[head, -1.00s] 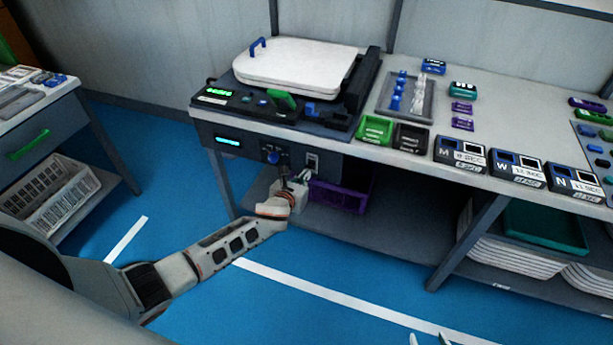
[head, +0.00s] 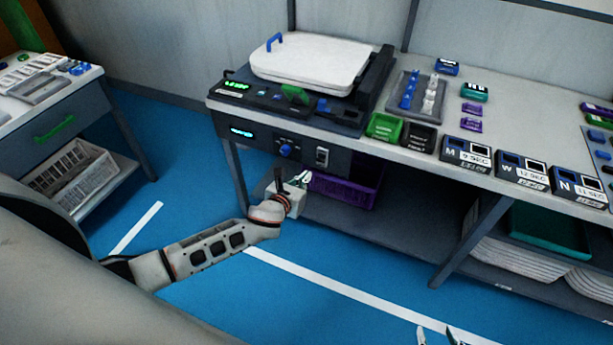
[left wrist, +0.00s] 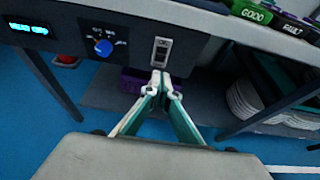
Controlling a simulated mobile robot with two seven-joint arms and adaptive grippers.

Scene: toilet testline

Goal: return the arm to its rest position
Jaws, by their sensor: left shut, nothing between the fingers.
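My left arm (head: 205,250) reaches in from the left, low over the blue floor. Its gripper (head: 304,179) is in front of the bench, below the switch on the front panel, apart from it and holding nothing. In the left wrist view the two green-and-white fingertips (left wrist: 160,82) are together, just below the light rocker switch (left wrist: 161,51). My right gripper (head: 437,335) shows only as two fingertips at the bottom edge of the head view, apart from each other; the rest of it is out of frame.
The bench front has a blue knob (head: 286,150) and the rocker switch (head: 322,157). A purple crate (head: 345,191) stands below on the lower shelf. A side table (head: 60,125) with a white basket (head: 85,180) stands at left. Open blue floor lies between.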

